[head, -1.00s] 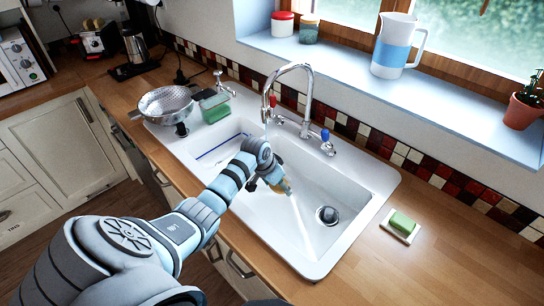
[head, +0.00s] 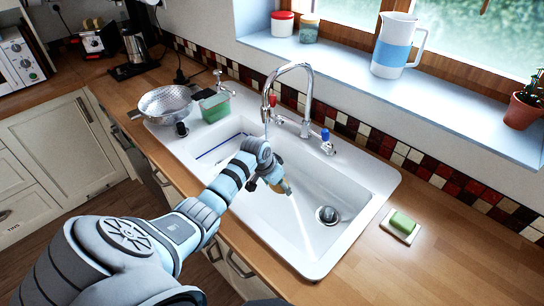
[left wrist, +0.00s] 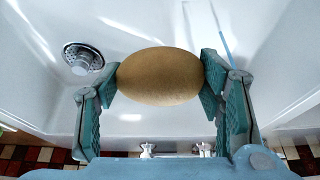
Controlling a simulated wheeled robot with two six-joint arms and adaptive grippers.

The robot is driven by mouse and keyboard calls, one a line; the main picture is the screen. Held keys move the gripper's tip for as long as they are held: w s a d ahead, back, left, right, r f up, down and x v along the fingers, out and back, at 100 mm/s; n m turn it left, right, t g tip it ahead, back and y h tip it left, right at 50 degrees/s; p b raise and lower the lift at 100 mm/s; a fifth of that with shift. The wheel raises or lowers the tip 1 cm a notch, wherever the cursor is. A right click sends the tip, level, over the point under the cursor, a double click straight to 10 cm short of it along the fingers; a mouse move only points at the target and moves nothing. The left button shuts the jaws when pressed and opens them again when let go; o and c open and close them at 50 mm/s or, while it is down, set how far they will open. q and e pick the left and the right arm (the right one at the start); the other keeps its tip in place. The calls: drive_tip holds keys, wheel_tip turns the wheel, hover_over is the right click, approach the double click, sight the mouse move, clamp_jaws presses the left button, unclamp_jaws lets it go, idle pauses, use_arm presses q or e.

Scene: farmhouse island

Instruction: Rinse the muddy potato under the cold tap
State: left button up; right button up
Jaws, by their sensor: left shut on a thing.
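My left gripper (head: 282,187) is low inside the white sink (head: 345,262), left of the drain. It is shut on the potato (left wrist: 160,77), one finger pad at each end in the left wrist view. The potato's visible side is an even tan-brown with no clear mud patches; its other side is hidden. In the head view the gripper hides most of it. The chrome tap (head: 309,90) arches over the sink behind my wrist, with a blue handle (head: 326,135) and a red handle (head: 272,100). I cannot tell whether water runs. My right gripper is not in view.
A metal colander (head: 165,102) and a green sponge-like block (head: 215,107) stand at the sink's left back. A green soap bar (head: 402,222) lies on a dish at the right. The right counter is mostly clear.

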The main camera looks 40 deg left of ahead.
use_arm(q)
drive_tip(key=s+d+r, duration=0.3)
drive_tip(key=r, duration=0.1)
drive_tip(key=shift+s+d, duration=0.2)
drive_tip(key=shift+d, duration=0.15)
